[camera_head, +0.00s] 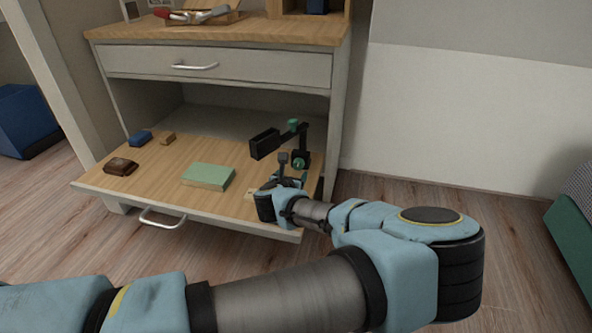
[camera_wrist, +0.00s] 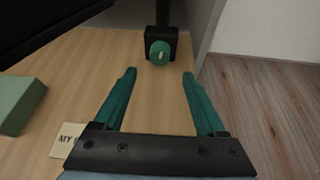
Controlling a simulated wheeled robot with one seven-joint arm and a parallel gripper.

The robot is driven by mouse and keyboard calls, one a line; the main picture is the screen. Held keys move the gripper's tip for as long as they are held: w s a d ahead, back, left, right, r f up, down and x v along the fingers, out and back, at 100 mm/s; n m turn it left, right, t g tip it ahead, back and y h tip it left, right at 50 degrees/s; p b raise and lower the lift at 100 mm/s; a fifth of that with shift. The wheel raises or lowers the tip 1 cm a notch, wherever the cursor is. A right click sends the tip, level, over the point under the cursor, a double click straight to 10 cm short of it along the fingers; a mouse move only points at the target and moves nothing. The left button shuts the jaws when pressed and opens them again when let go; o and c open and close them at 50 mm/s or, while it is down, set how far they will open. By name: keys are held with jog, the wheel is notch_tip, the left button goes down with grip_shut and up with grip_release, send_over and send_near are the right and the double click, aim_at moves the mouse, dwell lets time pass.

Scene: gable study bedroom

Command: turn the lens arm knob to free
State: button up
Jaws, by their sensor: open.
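The lens stand (camera_head: 304,142) is black and upright at the right side of the pulled-out wooden board. Its dark lens arm (camera_head: 265,143) reaches left near the top. A round green knob (camera_head: 299,163) sits low on the stand's front. In the wrist view the green knob (camera_wrist: 160,52) faces me on a black block and carries a short pale mark, close to upright. My gripper (camera_head: 288,181) is low over the board in front of the stand. In the wrist view my gripper (camera_wrist: 159,75) is open and empty, its green fingers apart from the knob, which is centred beyond their tips.
A green block (camera_head: 208,176) lies left of my gripper. A brown item (camera_head: 120,166), a blue block (camera_head: 140,138) and a small brown block (camera_head: 168,138) lie farther left. A lettered card (camera_wrist: 68,140) lies by the left finger. The cabinet side stands beyond the knob.

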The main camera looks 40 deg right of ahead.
aim_at(297, 167)
jog(key=b+x, duration=0.1)
jog(key=x, duration=0.6)
jog(key=shift+d+f, duration=0.1)
jog(key=shift+c, duration=0.3)
grip_shut()
